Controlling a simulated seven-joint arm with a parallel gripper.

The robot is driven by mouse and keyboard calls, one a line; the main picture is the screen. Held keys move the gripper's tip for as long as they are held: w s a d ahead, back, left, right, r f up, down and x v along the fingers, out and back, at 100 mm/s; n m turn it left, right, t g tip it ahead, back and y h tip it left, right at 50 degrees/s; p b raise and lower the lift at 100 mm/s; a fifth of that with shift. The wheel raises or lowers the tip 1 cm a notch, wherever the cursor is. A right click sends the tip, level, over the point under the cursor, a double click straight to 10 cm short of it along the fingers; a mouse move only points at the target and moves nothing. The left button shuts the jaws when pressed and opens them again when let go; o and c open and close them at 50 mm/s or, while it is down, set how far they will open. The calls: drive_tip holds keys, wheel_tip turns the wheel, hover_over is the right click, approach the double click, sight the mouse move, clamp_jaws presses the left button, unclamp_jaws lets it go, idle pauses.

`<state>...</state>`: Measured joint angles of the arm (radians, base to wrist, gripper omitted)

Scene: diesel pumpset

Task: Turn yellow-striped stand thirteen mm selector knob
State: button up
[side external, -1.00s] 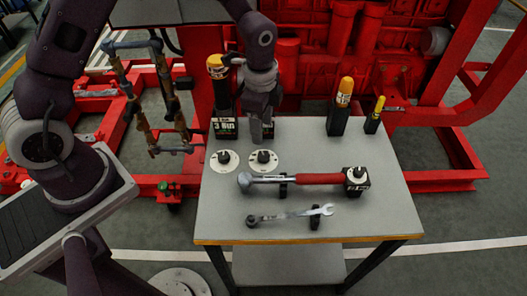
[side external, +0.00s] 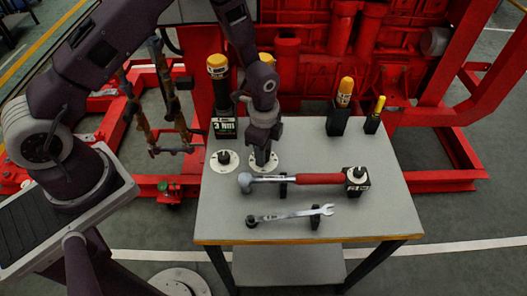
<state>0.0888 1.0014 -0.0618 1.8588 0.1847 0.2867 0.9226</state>
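Two round white dials lie at the table's back left. The left dial (side external: 213,164) has a black selector knob (side external: 223,157) standing on it. The right dial (side external: 272,168) sits under my gripper (side external: 262,160), which points down and hides most of its knob. I cannot tell whether the fingers touch or grip that knob. Behind the left dial stands a black yellow-topped tool (side external: 217,68) with a display box (side external: 225,127) reading "3 Nm". Another yellow top (side external: 266,58) shows behind my arm, its lower part hidden. I cannot make out a thirteen mm mark or yellow stripe.
A red-handled torque wrench (side external: 310,179) and a spanner (side external: 295,214) lie on black supports across the table front (side external: 370,222). Two black holders with yellow-topped tools (side external: 344,92) (side external: 378,106) stand at the back right. The red pumpset (side external: 400,60) rises behind.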

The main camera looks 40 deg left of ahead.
clamp_jaws()
drive_tip(key=n, duration=0.5)
drive_tip(key=shift+n, duration=0.4)
drive_tip(key=n, duration=0.4)
drive_tip(key=shift+n, duration=2.1)
drive_tip(key=o, duration=0.8)
unclamp_jaws()
